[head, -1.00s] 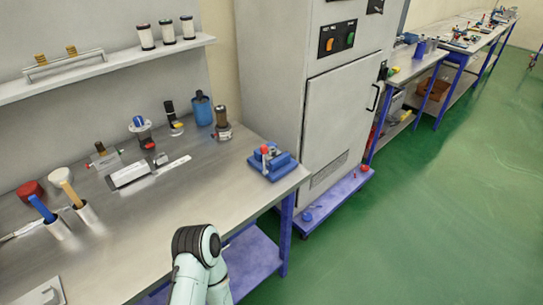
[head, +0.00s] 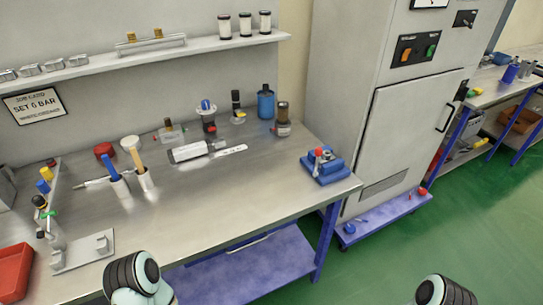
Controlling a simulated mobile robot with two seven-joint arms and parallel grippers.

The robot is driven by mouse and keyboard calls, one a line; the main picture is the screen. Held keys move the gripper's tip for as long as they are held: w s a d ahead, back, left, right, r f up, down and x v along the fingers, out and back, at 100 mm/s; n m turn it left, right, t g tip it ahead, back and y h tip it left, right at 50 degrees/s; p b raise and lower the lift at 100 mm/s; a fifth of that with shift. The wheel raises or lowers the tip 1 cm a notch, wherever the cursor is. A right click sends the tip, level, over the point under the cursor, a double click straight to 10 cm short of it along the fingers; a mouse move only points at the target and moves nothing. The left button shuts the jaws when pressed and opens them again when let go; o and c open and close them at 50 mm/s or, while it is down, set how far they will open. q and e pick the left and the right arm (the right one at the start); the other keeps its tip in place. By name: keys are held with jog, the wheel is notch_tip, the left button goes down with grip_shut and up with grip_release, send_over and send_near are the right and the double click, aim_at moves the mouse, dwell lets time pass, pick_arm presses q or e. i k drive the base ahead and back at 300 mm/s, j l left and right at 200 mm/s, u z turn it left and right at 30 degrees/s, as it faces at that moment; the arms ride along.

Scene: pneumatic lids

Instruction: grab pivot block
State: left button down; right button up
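I cannot tell for sure which thing is the pivot block. A blue block (head: 326,172) with a red-topped part and a metal part on it sits near the right end of the steel bench (head: 240,210). A grey plate fixture (head: 84,251) with small raised blocks lies at the front left of the bench. Neither of my grippers is in view. Only rounded links of my arms show at the bottom edge, and nothing is seen held.
A red tray (head: 14,272) stands at the left edge. Brushes in white cups (head: 121,187), a white-labelled grey block (head: 188,151) and a blue bottle (head: 265,103) stand farther back. A grey cabinet (head: 410,120) stands right of the bench. The front middle is clear.

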aim_at(327, 157)
jog(key=l+u, duration=0.2)
jog(key=u, duration=0.3)
jog(key=i+l+u, duration=0.1)
jog(key=l+u, duration=0.15)
jog(key=u, duration=0.2)
jog(key=l+u, duration=0.2)
jog(key=u, duration=0.3)
jog(key=k+l+u, duration=0.1)
jog(key=l+u, duration=0.2)
jog(key=k+l+u, duration=0.1)
jog(key=l+u, duration=0.15)
jog(key=k+l+u, duration=0.15)
jog(key=l+u, duration=0.15)
jog(key=k+l+u, duration=0.2)
jog(key=l, duration=0.35)
jog(key=k+l+u, duration=0.2)
jog(key=k+l, duration=0.25)
